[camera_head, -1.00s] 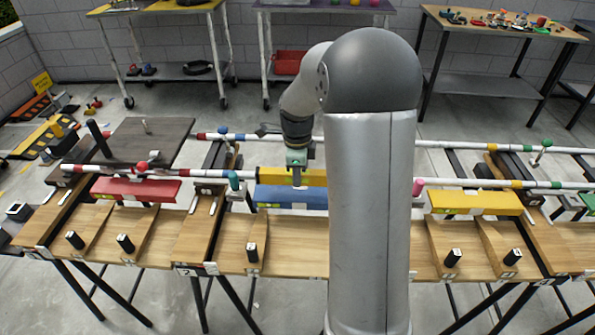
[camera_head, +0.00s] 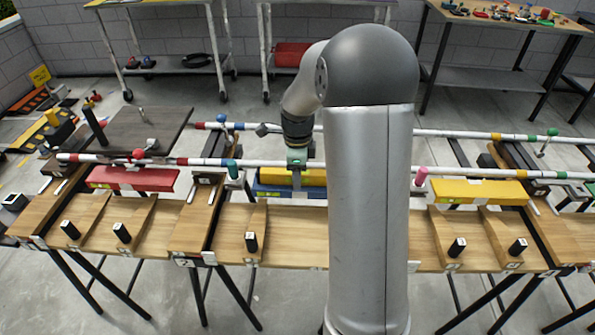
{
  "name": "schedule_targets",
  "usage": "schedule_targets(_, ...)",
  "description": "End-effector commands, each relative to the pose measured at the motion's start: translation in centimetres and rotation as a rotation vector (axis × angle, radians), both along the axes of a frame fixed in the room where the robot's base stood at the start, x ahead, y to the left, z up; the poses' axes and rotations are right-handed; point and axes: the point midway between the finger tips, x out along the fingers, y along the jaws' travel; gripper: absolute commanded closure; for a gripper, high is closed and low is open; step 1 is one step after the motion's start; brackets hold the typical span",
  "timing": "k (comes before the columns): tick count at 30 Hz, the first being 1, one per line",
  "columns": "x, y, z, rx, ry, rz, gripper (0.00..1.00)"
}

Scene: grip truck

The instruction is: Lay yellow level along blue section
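The yellow level (camera_head: 312,178) is a long yellow bar in the middle of the head view, lying lengthwise left to right. The blue section (camera_head: 275,191) is a blue bar running parallel to it. The yellow level covers the blue section's far part, leaving a near strip of blue visible. Whether they touch is too small to tell. My gripper (camera_head: 296,179) points down at the yellow level's middle, fingers shut on it. My arm's column hides the right ends of both bars.
A red bar (camera_head: 133,179) lies to the left and another yellow bar (camera_head: 482,192) to the right. White striped rails (camera_head: 200,161) run beside the bars. A blue-green knob (camera_head: 233,169) stands just left of the blue section. Small black blocks (camera_head: 251,242) stand on the wooden trays in front.

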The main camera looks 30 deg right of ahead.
Motion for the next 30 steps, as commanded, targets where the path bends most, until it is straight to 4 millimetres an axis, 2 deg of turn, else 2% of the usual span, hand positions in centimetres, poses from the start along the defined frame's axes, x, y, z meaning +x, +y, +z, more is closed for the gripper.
schedule_targets(7, 0.0, 0.0, 0.1, 0.000, 0.000, 0.000, 0.48)
schedule_targets(11, 0.1, 0.0, 1.0, -0.001, -0.003, 0.000, 0.48)
schedule_targets(14, 0.1, 0.0, 2.7, -0.002, -0.005, 0.000, 0.48)
schedule_targets(24, 0.1, 0.0, 11.1, -0.002, -0.005, 0.000, 0.48)
schedule_targets(30, 0.0, 0.0, 15.1, -0.001, -0.004, 0.001, 0.48)
